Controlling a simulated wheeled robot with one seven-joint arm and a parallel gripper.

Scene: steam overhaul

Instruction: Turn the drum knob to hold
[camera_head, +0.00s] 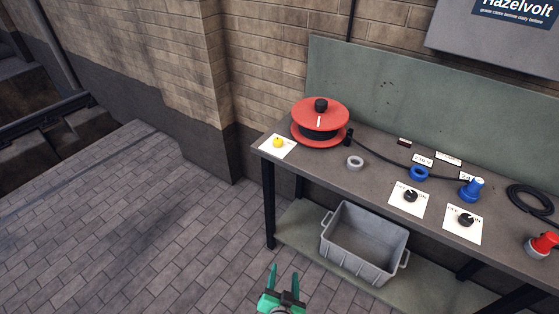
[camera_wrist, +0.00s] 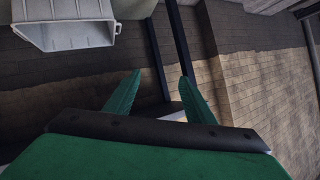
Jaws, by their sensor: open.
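A red cable drum (camera_head: 320,117) lies flat on the left part of the workbench, with a black knob (camera_head: 321,104) on top and a white mark on its upper disc. Left of it a yellow knob (camera_head: 278,142) sits on a white card; its lettering is too small to read. I cannot tell which of these two is the drum knob. My green gripper (camera_head: 284,270) is open and empty, low in front of the bench and well apart from both knobs. Its fingers also show in the wrist view (camera_wrist: 154,92), with nothing between them.
The bench (camera_head: 375,168) also holds a grey ring (camera_head: 356,163), a blue ring (camera_head: 419,173), two black knobs on cards (camera_head: 410,195), a blue plug (camera_head: 472,189), a red plug (camera_head: 541,245) and a black cable coil (camera_head: 530,198). A grey crate (camera_head: 326,232) stands on the lower shelf. The paved floor left is clear.

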